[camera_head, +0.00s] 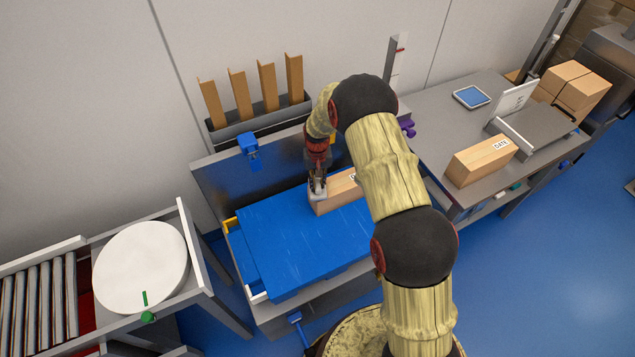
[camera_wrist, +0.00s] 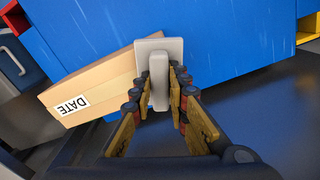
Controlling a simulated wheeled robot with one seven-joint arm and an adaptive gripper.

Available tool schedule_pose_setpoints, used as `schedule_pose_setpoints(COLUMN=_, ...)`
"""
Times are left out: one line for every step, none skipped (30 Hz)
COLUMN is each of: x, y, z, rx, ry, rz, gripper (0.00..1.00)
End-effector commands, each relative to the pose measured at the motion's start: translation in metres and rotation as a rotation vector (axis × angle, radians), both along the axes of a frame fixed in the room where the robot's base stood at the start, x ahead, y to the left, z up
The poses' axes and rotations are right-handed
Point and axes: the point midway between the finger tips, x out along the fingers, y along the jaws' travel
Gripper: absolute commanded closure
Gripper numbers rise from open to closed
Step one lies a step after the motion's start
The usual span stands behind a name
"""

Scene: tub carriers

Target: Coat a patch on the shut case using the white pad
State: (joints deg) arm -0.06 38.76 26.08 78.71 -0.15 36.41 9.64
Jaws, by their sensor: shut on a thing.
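The shut case is a long tan carton (camera_head: 340,193) lying on the blue work surface (camera_head: 290,235), partly hidden behind my arm. In the wrist view the case (camera_wrist: 100,86) lies at a slant, with a DATE label towards its left end. My gripper (camera_head: 317,176) is over the case's left end in the head view. It is shut on the white pad's upright grip; the pad (camera_wrist: 174,46) shows as a pale plate in the wrist view, over the case's right end. I cannot tell whether the pad touches the case. No coated patch can be made out.
A white round table (camera_head: 140,267) and rollers (camera_head: 40,302) stand at left. A dark bin (camera_head: 260,118) with tan upright pieces is behind. Blue surface left of the case is clear.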

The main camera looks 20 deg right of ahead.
Motion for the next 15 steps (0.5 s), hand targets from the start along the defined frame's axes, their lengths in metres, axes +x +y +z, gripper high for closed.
schedule_pose_setpoints(x=0.0001, y=0.0, z=-0.0014, rx=0.0, ry=0.0, rz=0.0, gripper=1.0)
schedule_pose_setpoints(x=0.0001, y=0.0, z=-0.0019, rx=0.0, ry=0.0, rz=0.0, gripper=1.0)
schedule_pose_setpoints(x=0.0001, y=0.0, z=-0.0026, rx=0.0, ry=0.0, rz=0.0, gripper=1.0)
schedule_pose_setpoints(x=0.0001, y=0.0, z=-0.0032, rx=0.0, ry=0.0, rz=0.0, gripper=1.0)
schedule_pose_setpoints(x=0.0001, y=0.0, z=-0.0037, rx=0.0, ry=0.0, rz=0.0, gripper=1.0)
schedule_pose_setpoints(x=0.0001, y=0.0, z=-0.0045, rx=0.0, ry=0.0, rz=0.0, gripper=1.0)
schedule_pose_setpoints(x=0.0001, y=0.0, z=-0.005, rx=0.0, ry=0.0, rz=0.0, gripper=1.0)
schedule_pose_setpoints(x=0.0001, y=0.0, z=-0.0055, rx=0.0, ry=0.0, rz=0.0, gripper=1.0)
schedule_pose_setpoints(x=0.0001, y=0.0, z=-0.0063, rx=0.0, ry=0.0, rz=0.0, gripper=1.0)
schedule_pose_setpoints(x=0.0001, y=0.0, z=-0.0068, rx=0.0, ry=0.0, rz=0.0, gripper=1.0)
schedule_pose_setpoints(x=0.0001, y=0.0, z=-0.0073, rx=0.0, ry=0.0, rz=0.0, gripper=1.0)
schedule_pose_setpoints(x=0.0001, y=0.0, z=-0.0081, rx=0.0, ry=0.0, rz=0.0, gripper=1.0)
schedule_pose_setpoints(x=0.0002, y=0.0001, z=-0.0086, rx=0.0, ry=0.0, rz=0.0, gripper=1.0)
schedule_pose_setpoints(x=0.0001, y=0.0, z=-0.0092, rx=0.0, ry=0.0, rz=0.0, gripper=1.0)
schedule_pose_setpoints(x=0.0002, y=-0.0001, z=-0.0099, rx=0.0, ry=0.0, rz=0.0, gripper=1.0)
